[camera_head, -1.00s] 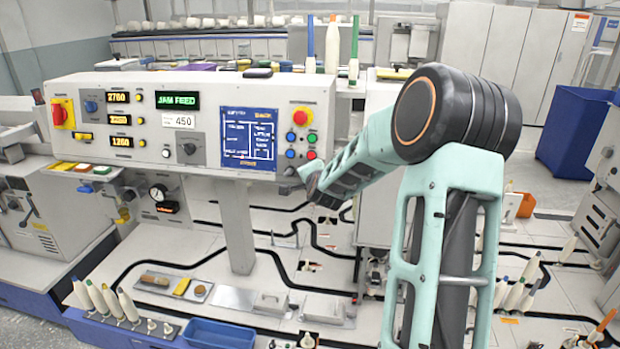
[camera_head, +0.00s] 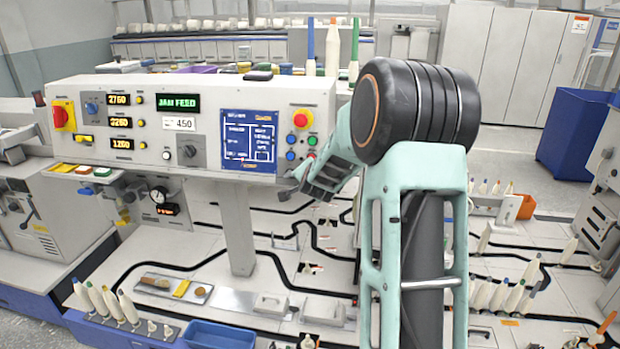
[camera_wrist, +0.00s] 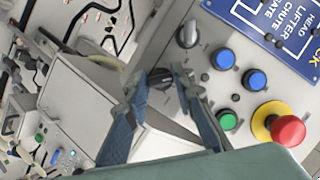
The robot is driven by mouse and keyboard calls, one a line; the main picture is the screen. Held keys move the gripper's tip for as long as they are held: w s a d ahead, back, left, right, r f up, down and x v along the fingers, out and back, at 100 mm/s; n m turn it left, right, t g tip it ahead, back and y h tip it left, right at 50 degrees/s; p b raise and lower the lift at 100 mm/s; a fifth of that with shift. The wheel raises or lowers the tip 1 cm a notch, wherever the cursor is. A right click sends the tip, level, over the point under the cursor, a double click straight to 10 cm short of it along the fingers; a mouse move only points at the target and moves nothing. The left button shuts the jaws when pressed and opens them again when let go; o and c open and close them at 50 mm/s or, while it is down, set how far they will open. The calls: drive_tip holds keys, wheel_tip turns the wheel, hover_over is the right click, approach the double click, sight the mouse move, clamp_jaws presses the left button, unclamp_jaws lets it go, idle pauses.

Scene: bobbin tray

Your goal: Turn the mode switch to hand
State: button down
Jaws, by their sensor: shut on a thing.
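A dark round knob (camera_wrist: 160,84) sits on the grey panel in the wrist view, between the two fingertips of my gripper (camera_wrist: 157,79). My gripper is shut on this knob. Its switch markings are hidden or too small to read. In the head view my gripper (camera_head: 289,186) is at the lower right of the control panel (camera_head: 210,100), below the blue buttons, and the knob cannot be made out there. A grey lever knob (camera_wrist: 188,34) stands close beside it in the wrist view.
Another rotary switch (camera_head: 190,151) is farther left on the panel. Below, a blue bin (camera_head: 218,336) and cones (camera_head: 105,300) stand at the front.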

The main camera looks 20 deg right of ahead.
drive_tip(key=c, duration=1.6)
unclamp_jaws()
drive_tip(key=v, duration=1.2)
drive_tip(key=shift+r, duration=0.1)
